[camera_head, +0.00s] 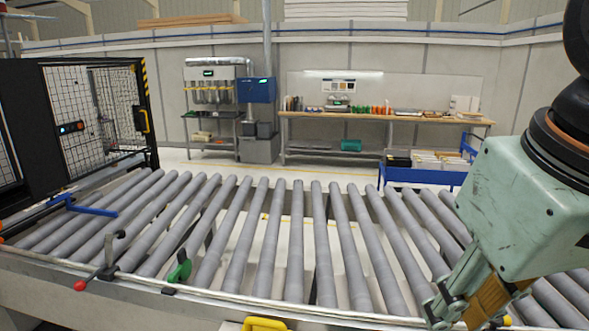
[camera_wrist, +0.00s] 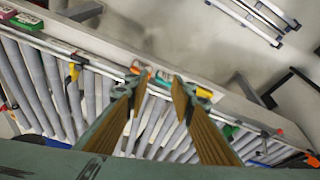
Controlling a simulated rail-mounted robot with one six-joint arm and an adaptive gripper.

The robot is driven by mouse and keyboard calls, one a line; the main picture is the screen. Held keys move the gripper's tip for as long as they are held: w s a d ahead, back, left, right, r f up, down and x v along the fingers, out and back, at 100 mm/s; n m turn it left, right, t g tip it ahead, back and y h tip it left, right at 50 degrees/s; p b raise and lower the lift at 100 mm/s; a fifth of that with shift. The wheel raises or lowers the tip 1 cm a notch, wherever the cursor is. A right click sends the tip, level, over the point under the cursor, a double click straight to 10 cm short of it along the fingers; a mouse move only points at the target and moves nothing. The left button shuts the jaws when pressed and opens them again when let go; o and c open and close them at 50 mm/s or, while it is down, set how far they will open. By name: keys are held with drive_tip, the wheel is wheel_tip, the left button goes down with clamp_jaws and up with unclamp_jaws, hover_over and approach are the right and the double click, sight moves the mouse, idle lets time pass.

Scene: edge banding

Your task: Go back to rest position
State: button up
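My gripper (camera_head: 440,312) hangs at the lower right of the head view, over the near edge of the roller conveyor (camera_head: 297,240). In the wrist view, its two fingers (camera_wrist: 160,84) with brown ribbed pads stand apart, with a clear gap between them. Nothing is held between the pads. The conveyor rollers (camera_wrist: 50,85) and the near rail show below and beyond the fingers. Small orange and teal items show near the rail between the fingertips; I cannot tell what they are.
A red-tipped lever (camera_head: 80,285), a green knob (camera_head: 180,271) and a yellow handle (camera_head: 265,323) sit along the near rail. A blue bar (camera_head: 90,210) lies at the left by the black caged machine (camera_head: 75,120). The middle rollers are empty. A workbench (camera_head: 385,117) stands behind.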

drive_tip(key=shift+m, duration=0.7)
drive_tip(key=s+f, duration=0.1)
drive_tip(key=s, duration=0.1)
drive_tip(key=s+d+f, duration=0.1)
drive_tip(key=f, duration=0.1)
drive_tip(key=shift+s, duration=0.4)
